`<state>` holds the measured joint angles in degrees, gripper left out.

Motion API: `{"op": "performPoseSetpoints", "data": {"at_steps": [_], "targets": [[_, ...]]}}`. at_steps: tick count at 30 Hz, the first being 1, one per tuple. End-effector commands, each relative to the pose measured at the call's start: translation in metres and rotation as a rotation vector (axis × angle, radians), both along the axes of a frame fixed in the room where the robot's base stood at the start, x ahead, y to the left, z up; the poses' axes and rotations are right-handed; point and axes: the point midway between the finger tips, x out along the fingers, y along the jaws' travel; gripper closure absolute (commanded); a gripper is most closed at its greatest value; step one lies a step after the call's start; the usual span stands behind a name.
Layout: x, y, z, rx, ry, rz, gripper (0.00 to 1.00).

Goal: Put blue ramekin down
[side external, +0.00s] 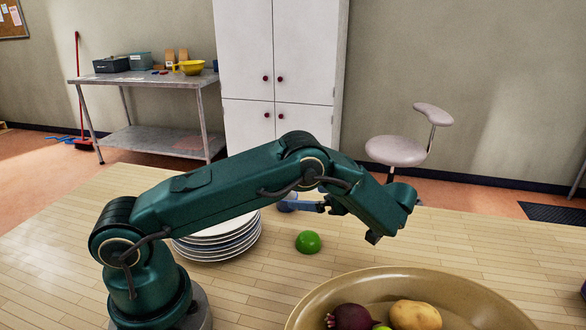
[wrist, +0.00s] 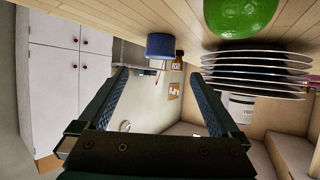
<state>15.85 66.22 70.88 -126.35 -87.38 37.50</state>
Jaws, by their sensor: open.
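The blue ramekin (wrist: 160,46) shows in the wrist view, which is upside down, and appears to rest on the wooden table. It lies just beyond my fingertips, apart from them. In the side view the ramekin (side external: 287,204) is small and partly hidden behind my arm, by the plates. My gripper (wrist: 160,75) is open, with nothing between its two fingers. In the side view my gripper (side external: 303,206) reaches left, low over the table, towards the ramekin.
A stack of plates (side external: 217,249) stands left of a green round object (side external: 308,242). A large tan bowl (side external: 455,285) holds a beet, a potato and something green at the front. A brown bottle (wrist: 177,62) and a white container (wrist: 241,106) show in the wrist view.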

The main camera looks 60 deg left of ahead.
Motion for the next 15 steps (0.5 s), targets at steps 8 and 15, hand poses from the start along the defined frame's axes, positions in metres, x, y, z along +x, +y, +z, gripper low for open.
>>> {"op": "performPoseSetpoints", "data": {"at_steps": [8,15], "targets": [[0.010,-0.016,0.014,-0.003,-0.028,-0.024,0.01],[0.090,-0.015,0.090,-0.047,-0.358,-0.361,0.01]]}}
